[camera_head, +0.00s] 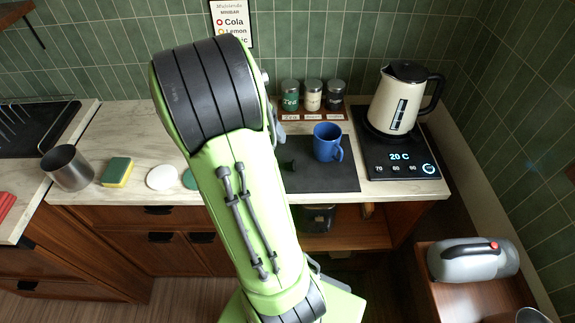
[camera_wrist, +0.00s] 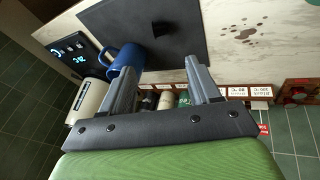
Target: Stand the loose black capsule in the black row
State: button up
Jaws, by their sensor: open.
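A small black shape, which looks like the loose black capsule (camera_wrist: 161,31), lies on the dark mat (camera_wrist: 185,15) in the wrist view. In the head view a small dark shape (camera_head: 289,166) shows on the same mat (camera_head: 335,180), just right of my arm. My gripper (camera_wrist: 159,66) is open, with nothing visible held between its fingers; the capsule lies beyond the fingertips. A wooden rack with red and white labels (camera_wrist: 262,92) runs to the right of the fingers. A dark item (camera_wrist: 297,90) shows there; I cannot tell whether it is the black row. My arm hides the gripper and rack in the head view.
A blue mug (camera_head: 327,142) stands on the mat, close to the left finger in the wrist view. A cream kettle (camera_head: 398,100) sits on its black base at right. Several canisters (camera_head: 313,95) stand behind. A sponge (camera_head: 117,172) and steel cup (camera_head: 68,168) are at left.

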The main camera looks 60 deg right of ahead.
aim_at(289, 163)
jog(key=b+x, duration=0.2)
jog(key=x, duration=1.3)
jog(key=shift+w+b, duration=0.1)
jog(key=shift+b, duration=0.2)
jog(key=shift+r, duration=0.1)
jog(key=shift+a, duration=0.1)
jog(key=shift+c, duration=0.3)
grip_shut()
